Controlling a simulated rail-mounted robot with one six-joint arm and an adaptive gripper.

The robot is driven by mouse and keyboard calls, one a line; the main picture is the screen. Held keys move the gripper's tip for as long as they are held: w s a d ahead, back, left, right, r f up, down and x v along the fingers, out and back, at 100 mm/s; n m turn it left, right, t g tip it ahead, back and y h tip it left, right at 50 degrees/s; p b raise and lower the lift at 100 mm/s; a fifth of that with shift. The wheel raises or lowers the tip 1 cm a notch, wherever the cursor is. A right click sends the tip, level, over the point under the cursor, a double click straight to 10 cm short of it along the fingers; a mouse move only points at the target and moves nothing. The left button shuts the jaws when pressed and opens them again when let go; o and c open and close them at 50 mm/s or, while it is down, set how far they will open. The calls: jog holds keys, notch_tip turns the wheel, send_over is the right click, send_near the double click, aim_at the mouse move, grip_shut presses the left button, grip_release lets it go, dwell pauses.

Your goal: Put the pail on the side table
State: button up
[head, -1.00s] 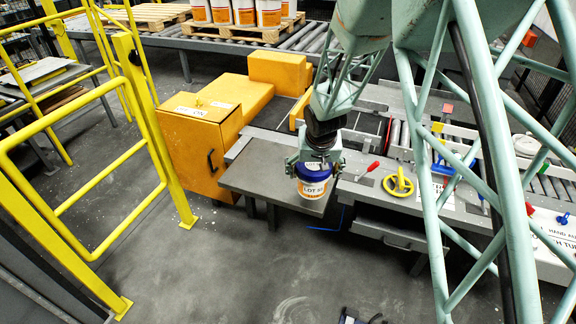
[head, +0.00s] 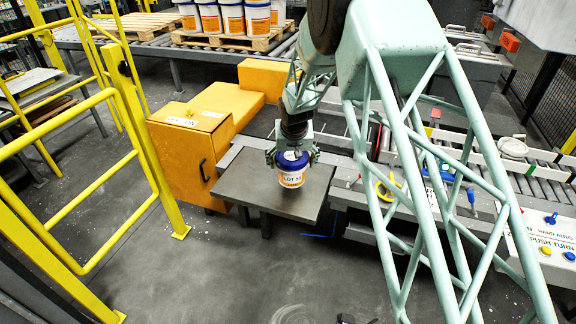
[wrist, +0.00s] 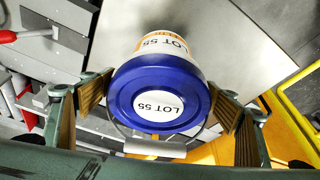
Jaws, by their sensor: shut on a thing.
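The pail (head: 292,176) is white and orange with a blue lid and a "LOT 55" label. My gripper (head: 291,158) is shut on it near the lid, from above. In the wrist view the pail's blue lid (wrist: 158,98) sits between my two ribbed finger pads, with the wire handle below. The side table (head: 264,195) is a grey metal top beside the orange cabinet. In the head view the pail appears over the table top, upright; I cannot tell whether its base touches the table.
An orange cabinet (head: 190,155) stands left of the table. A yellow guard rail (head: 90,200) is farther left. A roller conveyor (head: 470,165) and control panel (head: 545,240) are on the right. Several pails stand on a pallet (head: 235,40) at the back. The table's surface around the pail is clear.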

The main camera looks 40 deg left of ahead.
aim_at(288, 154)
jog(key=shift+w+a+f, duration=0.1)
jog(key=shift+w+a, duration=0.45)
jog(key=shift+a, duration=0.35)
jog(key=shift+w+a, duration=0.5)
jog(key=shift+a, duration=0.35)
jog(key=shift+f, duration=1.8)
jog(key=shift+f, duration=0.1)
jog(key=o, duration=1.6)
jog(key=shift+v, duration=6.15)
